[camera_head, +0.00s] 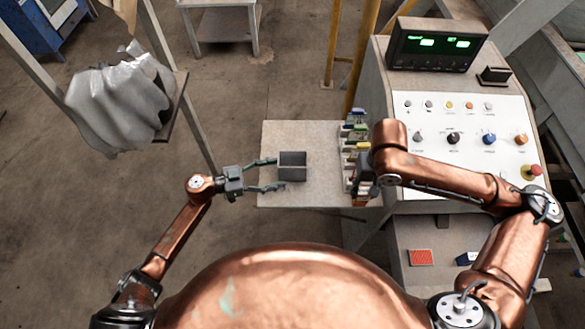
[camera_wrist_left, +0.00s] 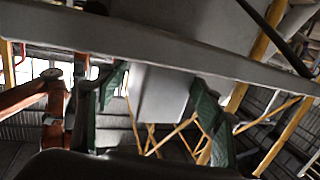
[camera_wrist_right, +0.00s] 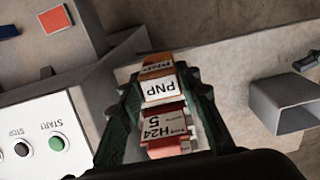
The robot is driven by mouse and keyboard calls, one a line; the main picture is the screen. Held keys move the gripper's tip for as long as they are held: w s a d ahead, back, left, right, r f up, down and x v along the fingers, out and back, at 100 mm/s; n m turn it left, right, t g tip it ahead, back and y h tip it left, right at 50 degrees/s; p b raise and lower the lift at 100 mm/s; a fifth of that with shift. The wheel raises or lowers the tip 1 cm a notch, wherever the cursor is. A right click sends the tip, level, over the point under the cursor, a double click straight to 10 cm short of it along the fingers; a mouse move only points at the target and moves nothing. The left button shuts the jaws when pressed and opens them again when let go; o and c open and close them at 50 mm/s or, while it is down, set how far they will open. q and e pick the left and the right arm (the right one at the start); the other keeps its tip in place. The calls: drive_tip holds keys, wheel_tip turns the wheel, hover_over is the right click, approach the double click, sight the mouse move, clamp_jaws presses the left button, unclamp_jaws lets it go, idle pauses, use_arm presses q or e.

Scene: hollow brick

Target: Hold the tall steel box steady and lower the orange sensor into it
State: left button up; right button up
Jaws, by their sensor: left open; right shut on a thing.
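The steel box (camera_head: 292,173) is a dark grey, open-topped box standing on the small table. Its open mouth also shows at the right of the right wrist view (camera_wrist_right: 288,104). My left gripper (camera_head: 277,174) is open at the box's left side, one finger towards the far side and one towards the near side. In the left wrist view a grey block that looks like the box (camera_wrist_left: 160,97) is between the open fingers. My right gripper (camera_wrist_right: 163,95) is shut on the orange sensor (camera_wrist_right: 157,71), which carries a white "PNP" label. A red part labelled "H24 5" lies beside it; whether it is one piece is unclear.
The table (camera_head: 275,135) is mostly bare around the box. A row of coloured modules (camera_head: 355,140) stands along its right edge, partly behind my right gripper. A control console (camera_head: 455,130) with buttons rises right of the table.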

sight(289, 170)
use_arm(q)
drive_tip(key=x, duration=0.4)
drive_tip(key=shift+d, duration=0.1)
drive_tip(key=shift+w+d+f+p, duration=0.1)
drive_tip(key=shift+w+d+p, duration=0.2)
drive_tip(key=shift+d, duration=0.25)
drive_tip(key=shift+c, duration=0.5)
drive_tip(key=shift+s, duration=0.1)
clamp_jaws()
drive_tip(key=c, duration=1.4)
unclamp_jaws()
drive_tip(key=shift+c, duration=0.2)
drive_tip(key=o, duration=1.5)
drive_tip(key=shift+c, duration=0.2)
